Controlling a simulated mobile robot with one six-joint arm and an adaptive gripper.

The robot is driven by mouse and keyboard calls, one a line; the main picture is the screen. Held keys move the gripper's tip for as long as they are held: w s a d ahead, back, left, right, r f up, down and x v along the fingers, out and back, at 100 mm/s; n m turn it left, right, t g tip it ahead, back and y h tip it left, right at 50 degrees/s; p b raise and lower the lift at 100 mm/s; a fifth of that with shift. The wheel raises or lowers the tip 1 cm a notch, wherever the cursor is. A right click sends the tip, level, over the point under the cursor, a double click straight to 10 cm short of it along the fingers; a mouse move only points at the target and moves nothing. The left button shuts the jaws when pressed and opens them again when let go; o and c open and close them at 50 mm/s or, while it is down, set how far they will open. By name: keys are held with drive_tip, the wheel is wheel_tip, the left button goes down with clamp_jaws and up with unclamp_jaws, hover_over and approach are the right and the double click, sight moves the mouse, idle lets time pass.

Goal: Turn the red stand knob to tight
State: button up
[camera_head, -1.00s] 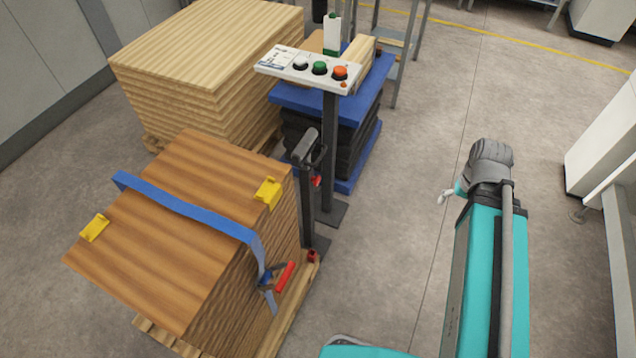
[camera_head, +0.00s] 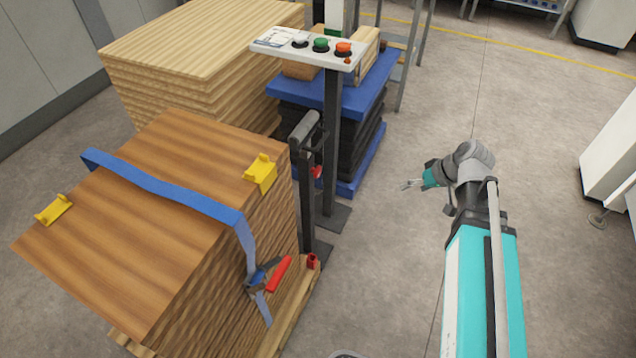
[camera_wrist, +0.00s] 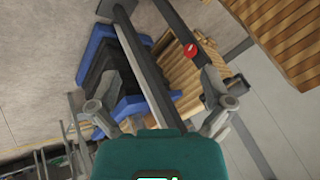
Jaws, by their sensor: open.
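A small red knob (camera_head: 317,171) sits on the dark upright stand (camera_head: 305,215) beside the strapped stack of boards. In the wrist view the red knob (camera_wrist: 190,50) shows as a round red spot on a dark post, above the space between my fingers. Which way the knob is set cannot be made out. My gripper (camera_head: 408,185) is open and empty, held out over the floor to the right of the stand, well apart from the knob. In the wrist view the fingers of my gripper (camera_wrist: 165,100) are spread.
A control panel (camera_head: 307,48) with buttons stands on a dark post behind the stand. A blue strap (camera_head: 165,188) with a red-handled ratchet (camera_head: 279,274) crosses the brown board stack (camera_head: 170,240). A blue platform (camera_head: 365,100) stands behind. Floor between my gripper and the stand is clear.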

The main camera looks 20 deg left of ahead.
drive_tip(key=w+a+f+n+y+b, duration=0.5)
drive_tip(key=a+f+b, duration=0.5)
drive_tip(key=b, duration=0.5)
drive_tip(key=n+y+b, duration=0.5)
drive_tip(key=y+b, duration=0.1)
drive_tip(key=b, duration=1)
approach(320, 173)
drive_tip(key=d, duration=0.1)
drive_tip(key=s+d, duration=0.1)
drive_tip(key=d, duration=0.1)
drive_tip(key=shift+t, duration=0.3)
drive_tip(key=a, duration=0.9)
drive_tip(key=w+a, duration=0.1)
drive_tip(key=a, duration=0.3)
drive_tip(key=shift+a, duration=0.35)
drive_tip(key=c, duration=1.1)
